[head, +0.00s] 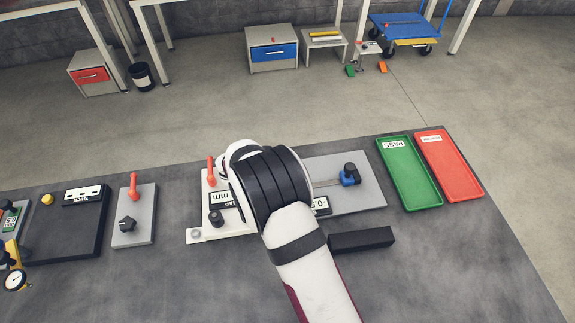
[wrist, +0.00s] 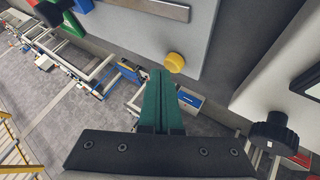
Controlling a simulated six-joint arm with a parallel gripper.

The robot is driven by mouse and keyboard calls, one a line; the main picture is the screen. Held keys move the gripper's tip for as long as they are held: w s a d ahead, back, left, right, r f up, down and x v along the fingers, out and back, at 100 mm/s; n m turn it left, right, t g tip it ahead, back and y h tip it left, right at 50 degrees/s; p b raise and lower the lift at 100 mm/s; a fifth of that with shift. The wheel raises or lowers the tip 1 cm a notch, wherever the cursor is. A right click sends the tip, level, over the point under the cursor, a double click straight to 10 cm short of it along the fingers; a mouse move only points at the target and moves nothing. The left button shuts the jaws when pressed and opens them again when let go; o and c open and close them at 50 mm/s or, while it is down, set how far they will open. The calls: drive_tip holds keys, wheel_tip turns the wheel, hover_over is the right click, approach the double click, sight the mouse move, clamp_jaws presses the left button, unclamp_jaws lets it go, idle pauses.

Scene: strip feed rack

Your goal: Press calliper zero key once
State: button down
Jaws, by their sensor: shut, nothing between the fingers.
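A round yellow key (wrist: 175,62) stands out from a grey panel (wrist: 228,22) in the wrist view. A metal bar (wrist: 160,10) runs along the same panel. My gripper (wrist: 160,78) has its green fingers shut and empty, with the tips close beside the key in the picture; I cannot tell whether they touch. In the head view the grey calliper panel (head: 367,197) shows right of my arm, with a partly covered display (head: 322,206) and a blue slider (head: 349,178). My arm hides the key and the fingertips there.
Left of my arm is a white panel (head: 196,236) with a black knob (head: 215,217) and red lever (head: 211,170). A black block (head: 361,240) lies to the right. Green (head: 409,171) and red (head: 448,163) trays stand beyond. Another yellow button (head: 47,199) is far left.

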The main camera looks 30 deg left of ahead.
drive_tip(key=shift+f, duration=0.45)
idle(0.5)
drive_tip(key=shift+r, duration=0.9)
drive_tip(key=shift+r, duration=2.5)
